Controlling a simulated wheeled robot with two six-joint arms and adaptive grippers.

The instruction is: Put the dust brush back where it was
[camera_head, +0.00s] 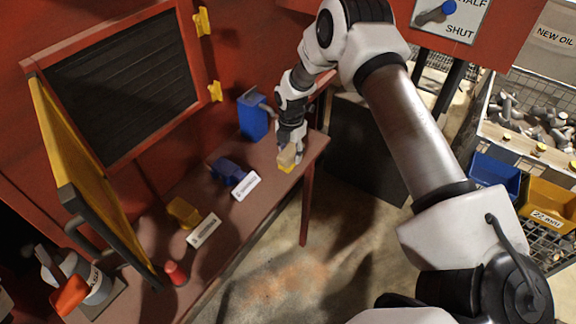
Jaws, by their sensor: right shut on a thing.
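My right gripper (289,147) points down over the far right end of the red-brown bench (262,205). It is shut on a small block-like thing, tan above and yellow below, that looks like the dust brush (287,158). The fingers partly hide it. It is at or just above the bench top near the right edge; I cannot tell whether it touches. My left gripper is not in view.
On the bench are a blue box (253,117), a blue piece (228,171), a yellow piece (184,212), white labels (245,186) and a red cylinder (175,273). A yellow-edged door (75,160) stands open at left. Blue (495,174) and yellow bins (550,203) are at right.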

